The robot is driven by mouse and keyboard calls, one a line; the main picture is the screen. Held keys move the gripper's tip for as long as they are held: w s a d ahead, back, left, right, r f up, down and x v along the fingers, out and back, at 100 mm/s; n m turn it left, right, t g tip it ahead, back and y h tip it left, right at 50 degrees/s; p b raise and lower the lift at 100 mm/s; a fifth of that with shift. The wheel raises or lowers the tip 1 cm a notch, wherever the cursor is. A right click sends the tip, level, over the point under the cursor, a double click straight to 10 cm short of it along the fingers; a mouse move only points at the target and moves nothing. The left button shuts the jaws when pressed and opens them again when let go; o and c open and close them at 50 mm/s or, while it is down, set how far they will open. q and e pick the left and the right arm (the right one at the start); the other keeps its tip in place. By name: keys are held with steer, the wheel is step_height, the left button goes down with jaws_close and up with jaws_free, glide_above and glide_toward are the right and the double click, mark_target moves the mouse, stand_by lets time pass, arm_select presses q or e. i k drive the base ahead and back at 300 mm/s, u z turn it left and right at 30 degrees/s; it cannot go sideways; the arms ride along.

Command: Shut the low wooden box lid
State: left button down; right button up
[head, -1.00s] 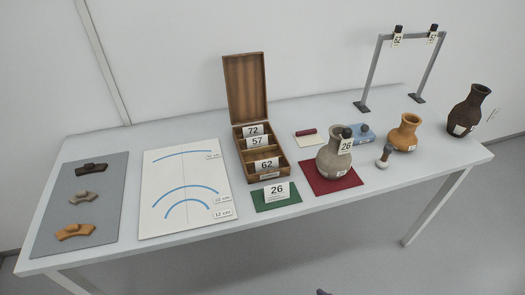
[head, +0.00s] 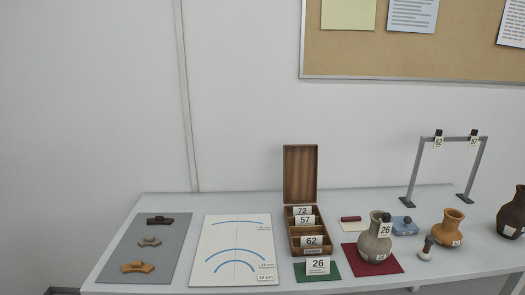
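The low wooden box (head: 295,240) stands on the table in the head view, right of the white curve sheet. Its lid (head: 300,174) is open and stands upright at the back edge of the box. Neither of my grippers shows in the head view.
A green mat (head: 331,268) with card 26 (head: 318,264) lies in front of the box. A grey jar (head: 374,245) on a red mat (head: 393,266) stands to the right. Sherds lie on a grey mat (head: 120,264) at left. A metal frame (head: 419,172) stands at back right.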

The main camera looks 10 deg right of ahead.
mark_target(300, 162)
steer(key=u, duration=0.65)
steer(key=i, duration=1.05)
steer(key=z, duration=1.1)
